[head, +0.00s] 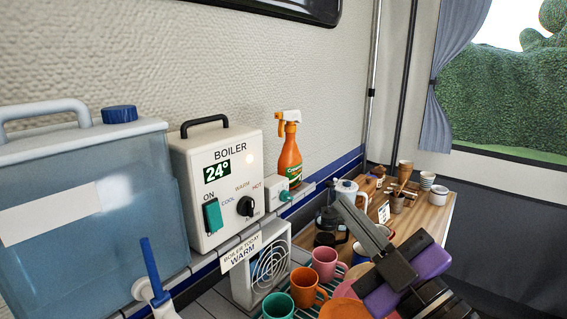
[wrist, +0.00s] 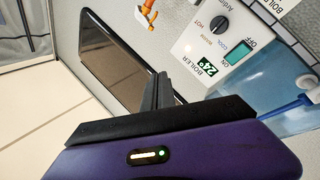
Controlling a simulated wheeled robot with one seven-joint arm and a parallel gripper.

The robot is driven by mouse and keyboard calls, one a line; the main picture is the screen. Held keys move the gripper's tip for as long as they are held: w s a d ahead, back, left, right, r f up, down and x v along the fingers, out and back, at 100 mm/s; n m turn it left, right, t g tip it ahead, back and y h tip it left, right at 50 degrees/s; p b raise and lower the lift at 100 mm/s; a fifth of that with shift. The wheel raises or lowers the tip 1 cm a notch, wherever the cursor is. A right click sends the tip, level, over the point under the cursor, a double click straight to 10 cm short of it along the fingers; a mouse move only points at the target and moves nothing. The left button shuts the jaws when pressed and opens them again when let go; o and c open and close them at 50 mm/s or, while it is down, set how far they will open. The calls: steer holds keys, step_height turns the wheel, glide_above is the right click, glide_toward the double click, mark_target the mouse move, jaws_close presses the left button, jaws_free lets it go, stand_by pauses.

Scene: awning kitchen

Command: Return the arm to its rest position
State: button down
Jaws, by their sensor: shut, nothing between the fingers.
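My gripper (head: 345,205) is at the lower right of the head view, in front of the mugs and wooden counter. Its grey fingers are together and hold nothing. They point up and to the left from the purple hand. In the wrist view the shut fingers (wrist: 160,80) stand up from the dark bar of the hand, with the wall and a dark framed panel (wrist: 128,62) behind them. The fingers appear apart from everything around them.
The boiler (head: 215,185) stands beside a blue water tank (head: 80,200) at left. An orange spray bottle (head: 288,155) stands behind it. Pink (head: 325,264), orange (head: 306,288) and teal (head: 279,306) mugs stand low in the middle. A wooden counter (head: 430,215) holds cups and a coffee press.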

steer(key=s+d+f+m+t+h, duration=0.1)
steer(key=s+d+f+m+h, duration=0.45)
steer(key=f+m, duration=0.25)
steer(key=s+d+f+m+t+h, duration=0.1)
steer(key=s+d+f+m+h, duration=0.5)
steer(key=f, duration=0.3)
steer(key=s+f+g, duration=0.2)
steer(key=s+f, duration=0.2)
steer(key=s, duration=0.4)
steer(key=s+a+f+g, duration=0.1)
steer(key=s+f, duration=0.3)
steer(key=s, duration=0.5)
steer(key=s+f+g, duration=0.3)
steer(key=s+f, duration=0.1)
steer(key=s, duration=0.4)
steer(key=shift+s+a+f+m+y, duration=0.15)
steer(key=shift+s+f+m+y, duration=0.15)
steer(key=shift+f+y, duration=0.15)
